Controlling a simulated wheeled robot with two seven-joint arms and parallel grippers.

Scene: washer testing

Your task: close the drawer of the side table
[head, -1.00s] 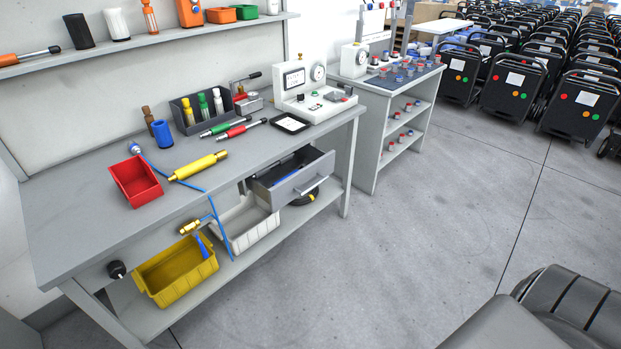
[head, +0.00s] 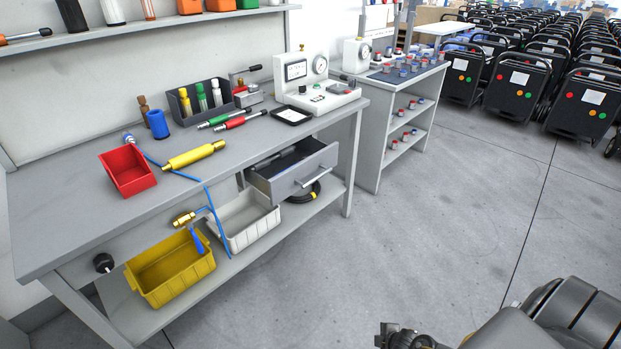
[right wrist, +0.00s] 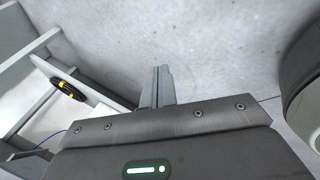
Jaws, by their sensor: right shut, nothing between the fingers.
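The grey side table (head: 80,215) stands along the wall at the left in the head view. Its drawer (head: 308,172) is pulled out under the right part of the top, with a bar handle on its front and dark contents partly visible. My right gripper (right wrist: 157,88) is shut and empty in the right wrist view, above the grey floor. In the head view my right arm is at the bottom right, well apart from the drawer; its fingertips are not clearly visible there. My left gripper is out of view.
A yellow bin (head: 170,272), a white bin (head: 245,222) and a black coil (head: 305,193) sit on the lower shelf. A red bin (head: 127,172) and tools lie on the top. A second shelf unit (head: 375,140) stands behind. The floor (head: 400,250) before the drawer is clear.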

